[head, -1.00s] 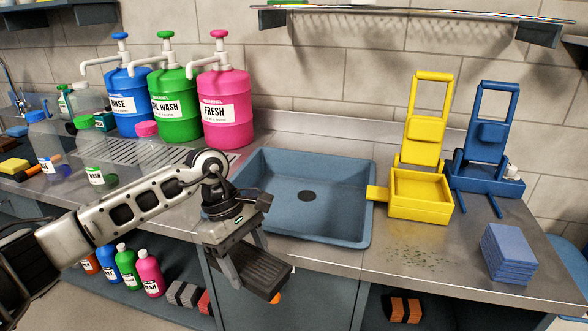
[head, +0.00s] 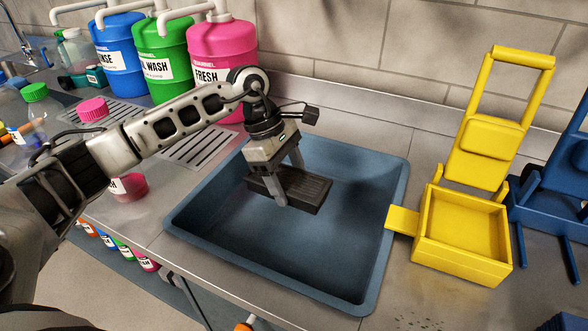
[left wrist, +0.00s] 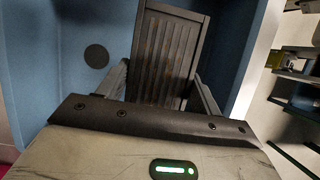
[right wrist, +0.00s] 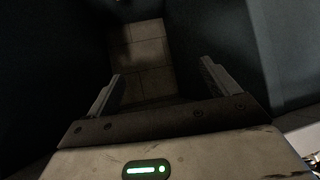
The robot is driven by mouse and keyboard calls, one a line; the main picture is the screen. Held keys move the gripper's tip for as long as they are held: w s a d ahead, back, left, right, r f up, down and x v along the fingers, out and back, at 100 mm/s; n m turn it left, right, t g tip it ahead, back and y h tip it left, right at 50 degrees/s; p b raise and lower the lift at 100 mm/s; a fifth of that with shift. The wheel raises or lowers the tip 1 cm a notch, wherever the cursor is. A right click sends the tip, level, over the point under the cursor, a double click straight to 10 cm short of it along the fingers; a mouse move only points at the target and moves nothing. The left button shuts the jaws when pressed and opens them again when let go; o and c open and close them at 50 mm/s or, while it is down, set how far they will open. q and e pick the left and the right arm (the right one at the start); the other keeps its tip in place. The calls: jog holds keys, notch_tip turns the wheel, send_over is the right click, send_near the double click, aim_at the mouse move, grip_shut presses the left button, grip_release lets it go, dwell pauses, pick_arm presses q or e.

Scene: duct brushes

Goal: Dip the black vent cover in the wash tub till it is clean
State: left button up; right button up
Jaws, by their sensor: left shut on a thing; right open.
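The black vent cover (head: 306,189) is a dark slatted slab. My left gripper (head: 287,188) is shut on it and holds it over the blue wash tub (head: 340,272), roughly level. In the left wrist view the vent cover (left wrist: 165,55) sits between the fingers, with brownish marks along its slats. The tub's floor and round drain (left wrist: 96,56) show behind it there. I cannot tell exactly how far the cover is above the tub floor. My right gripper (right wrist: 160,90) is open and empty in the right wrist view, above a tiled floor in a dark space. It is outside the head view.
A yellow wringer with a tray (head: 465,230) stands right of the tub, its spout at the rim. A blue one (head: 555,200) is beyond it. Blue, green and pink (head: 222,60) pump barrels stand behind left. A pink-capped bottle (head: 128,185) is near my left arm.

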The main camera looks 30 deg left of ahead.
pick_arm(q)
jog(key=shift+s+f, duration=0.1)
jog(key=shift+f, duration=0.5)
jog(key=shift+f+b, duration=4.2)
jog(key=shift+f, duration=2.75)
pick_arm(e)
jog(key=shift+w+a+f+m+t+y, duration=0.25)
jog(key=shift+a+f, duration=0.15)
jog(key=shift+f, duration=0.3)
jog(key=shift+w+a+f+m+t+y, duration=0.15)
jog(key=shift+a+f+m, duration=0.2)
jog(key=shift+f, duration=0.35)
jog(key=shift+w+r, duration=0.15)
jog(key=shift+a, duration=0.1)
